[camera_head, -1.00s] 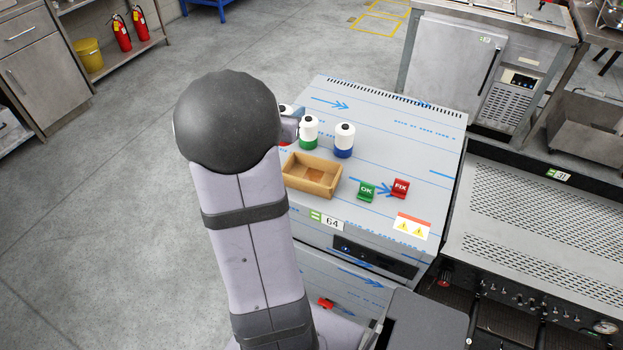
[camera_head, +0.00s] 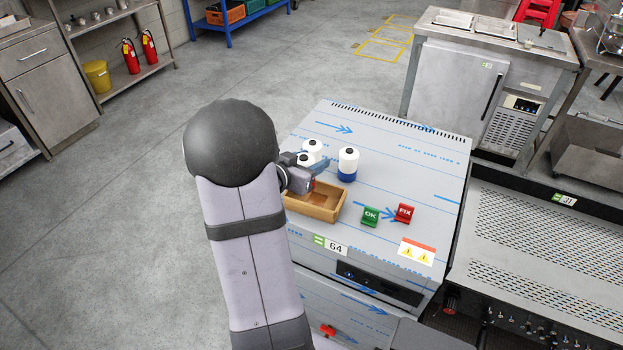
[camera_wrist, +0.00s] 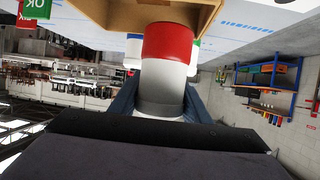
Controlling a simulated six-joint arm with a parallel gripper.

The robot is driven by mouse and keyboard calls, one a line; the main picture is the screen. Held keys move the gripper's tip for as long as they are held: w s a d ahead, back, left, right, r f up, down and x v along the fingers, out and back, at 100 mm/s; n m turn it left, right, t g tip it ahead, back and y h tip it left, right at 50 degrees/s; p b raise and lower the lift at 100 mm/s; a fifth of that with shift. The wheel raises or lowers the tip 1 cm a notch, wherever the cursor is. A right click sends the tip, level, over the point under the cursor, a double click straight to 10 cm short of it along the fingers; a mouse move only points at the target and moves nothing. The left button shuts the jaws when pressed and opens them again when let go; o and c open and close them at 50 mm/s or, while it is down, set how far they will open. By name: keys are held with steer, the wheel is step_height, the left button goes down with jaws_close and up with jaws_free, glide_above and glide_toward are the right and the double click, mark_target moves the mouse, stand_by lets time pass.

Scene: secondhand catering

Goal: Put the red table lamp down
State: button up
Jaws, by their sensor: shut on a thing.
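The red table lamp (camera_wrist: 168,45) has a red base band and a white body. In the wrist view it is between the fingers of my gripper (camera_wrist: 160,100), which is shut on its white part. In the head view my gripper (camera_head: 312,172) is at the far left end of the wooden tray (camera_head: 322,213) and covers most of the held lamp. The tray shows close to the red base in the wrist view (camera_wrist: 105,12). I cannot tell whether the base touches anything.
A blue-based lamp (camera_head: 348,161) and another white lamp (camera_head: 314,147), its base hidden, stand behind the tray. A green OK block (camera_head: 370,216) and a red FIX block (camera_head: 404,212) stand to its right. The cabinet top (camera_head: 410,165) is clear at the back right.

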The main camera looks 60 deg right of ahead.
steer(key=shift+f, duration=2.4)
steer(key=shift+f+b, duration=0.2)
steer(key=shift+b, duration=0.1)
steer(key=o, duration=1.3)
steer(key=shift+r, duration=0.15)
steer(key=s+v, duration=0.1)
steer(key=v, duration=1.1)
steer(key=shift+w, duration=0.45)
